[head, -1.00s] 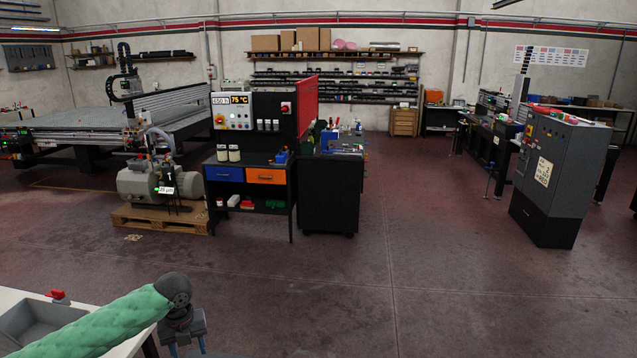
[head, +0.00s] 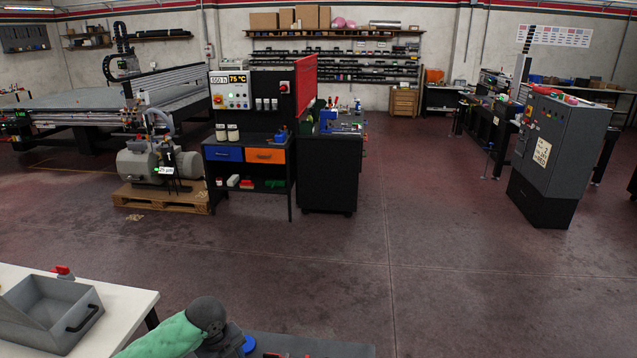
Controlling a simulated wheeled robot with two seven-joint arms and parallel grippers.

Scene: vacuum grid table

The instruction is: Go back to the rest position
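The green-sleeved forearm of my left arm (head: 165,338) comes in at the bottom edge, with a dark grey wrist joint (head: 207,314) at its end. My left gripper's fingers are below the picture, so what they hold is hidden. My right arm and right gripper do not show. The large grid table (head: 75,104) stands at the far left, well away from my arm, with a grey pump (head: 140,166) on a wooden pallet (head: 150,197) in front of it.
A white table (head: 125,297) with a grey handled tray (head: 45,310) and a red-topped item (head: 62,271) is close at left. A black control bench (head: 248,143), a dark cart (head: 328,175) and a grey cabinet (head: 558,160) stand farther off. The middle floor is clear.

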